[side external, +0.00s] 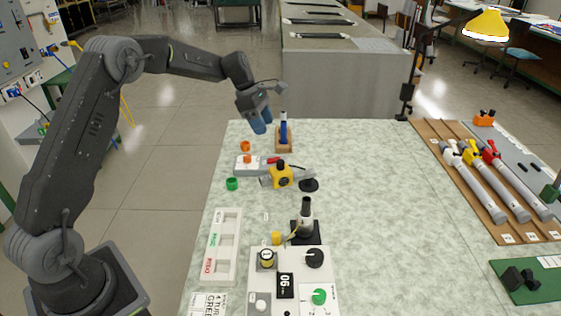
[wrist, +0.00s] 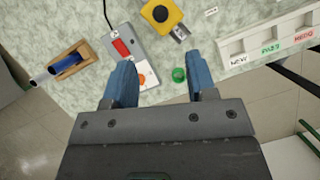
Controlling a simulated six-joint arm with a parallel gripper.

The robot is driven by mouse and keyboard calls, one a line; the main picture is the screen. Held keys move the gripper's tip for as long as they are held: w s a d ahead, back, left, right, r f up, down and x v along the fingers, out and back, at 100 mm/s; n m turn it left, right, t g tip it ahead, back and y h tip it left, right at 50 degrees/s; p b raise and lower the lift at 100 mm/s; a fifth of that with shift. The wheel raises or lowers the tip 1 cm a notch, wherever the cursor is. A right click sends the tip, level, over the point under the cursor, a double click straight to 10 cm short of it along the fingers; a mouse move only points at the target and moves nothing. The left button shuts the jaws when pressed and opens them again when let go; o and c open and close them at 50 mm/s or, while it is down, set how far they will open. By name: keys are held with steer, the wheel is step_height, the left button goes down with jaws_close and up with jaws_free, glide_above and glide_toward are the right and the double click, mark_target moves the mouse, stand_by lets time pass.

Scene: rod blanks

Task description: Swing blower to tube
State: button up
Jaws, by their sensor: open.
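A yellow unit with a black knob on top and a grey nozzle (side external: 281,177), which looks like the blower, stands mid-bench; it also shows at the top of the wrist view (wrist: 162,14). Its nozzle points left in the side view. I cannot tell which tube is meant: a blue one (side external: 283,132) stands in a wooden holder at the back, and several grey tubes (side external: 488,188) lie on a board at right. My gripper (side external: 262,123) has blue fingers, is open and empty, and hangs above the bench's back-left part, apart from the blower.
A grey switch box (side external: 246,166) lies left of the blower. A white marked tray (side external: 234,249) and a control panel (side external: 276,300) stand in front. A black-based stand (side external: 306,233) is close. The bench's middle right is clear.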

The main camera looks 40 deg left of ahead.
mark_target(280, 160)
steer(key=x, duration=1.3)
steer(key=shift+d+f, duration=0.2)
jaws_close()
